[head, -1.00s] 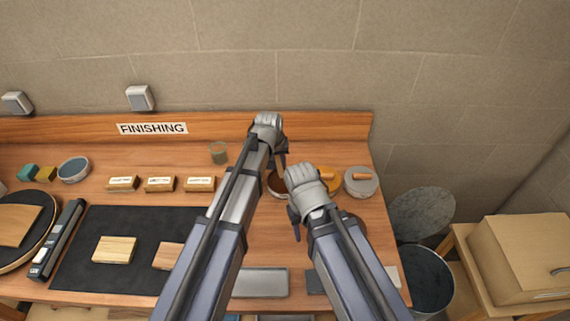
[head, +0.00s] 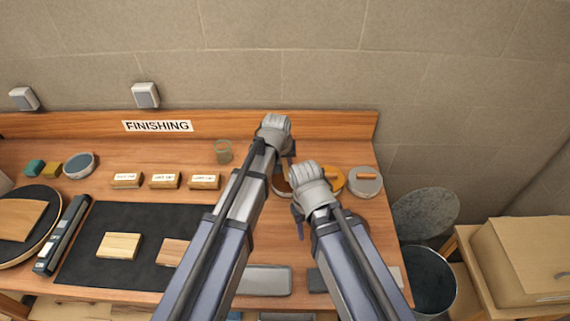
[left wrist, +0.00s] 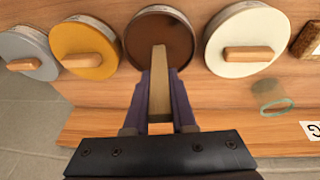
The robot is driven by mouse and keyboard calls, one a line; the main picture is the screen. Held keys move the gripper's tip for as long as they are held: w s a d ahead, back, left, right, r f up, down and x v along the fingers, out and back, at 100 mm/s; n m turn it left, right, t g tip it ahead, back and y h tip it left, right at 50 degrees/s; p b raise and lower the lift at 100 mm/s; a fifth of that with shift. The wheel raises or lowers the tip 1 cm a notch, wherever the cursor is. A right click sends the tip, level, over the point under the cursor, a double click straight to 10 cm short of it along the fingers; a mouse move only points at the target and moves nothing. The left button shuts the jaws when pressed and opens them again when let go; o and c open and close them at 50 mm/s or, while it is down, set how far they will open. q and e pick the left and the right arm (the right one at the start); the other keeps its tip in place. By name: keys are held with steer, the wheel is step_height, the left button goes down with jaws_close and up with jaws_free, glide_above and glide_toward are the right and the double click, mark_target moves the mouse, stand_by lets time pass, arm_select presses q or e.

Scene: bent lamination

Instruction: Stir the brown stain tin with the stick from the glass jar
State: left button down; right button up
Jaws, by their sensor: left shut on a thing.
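The open brown stain tin (left wrist: 158,22) stands at the top middle of the left wrist view. Part of it shows between my arms in the head view (head: 281,187). My left gripper (left wrist: 160,105) is shut on a flat wooden stick (left wrist: 159,75). The stick's far end overlaps the brown stain; I cannot tell how deep it is. In the head view my left gripper (head: 289,163) is beyond the tin, its fingers partly hidden. The glass jar (head: 223,152) stands left of it and looks empty. My right gripper (head: 299,222) hangs in front of the tin, its jaws unclear.
An orange tin (left wrist: 85,48) and a grey tin (left wrist: 27,55) stand on one side of the brown tin, a white tin (left wrist: 246,40) on the other. Each has a wooden piece on top. Labelled blocks (head: 164,180) and a black mat (head: 90,270) lie to the left.

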arm_select(q)
steer(key=shift+r+p, duration=1.8)
steer(key=shift+r, duration=0.1)
step_height(320, 180, up, 5)
steer(key=p, duration=0.5)
steer(key=shift+s, duration=0.1)
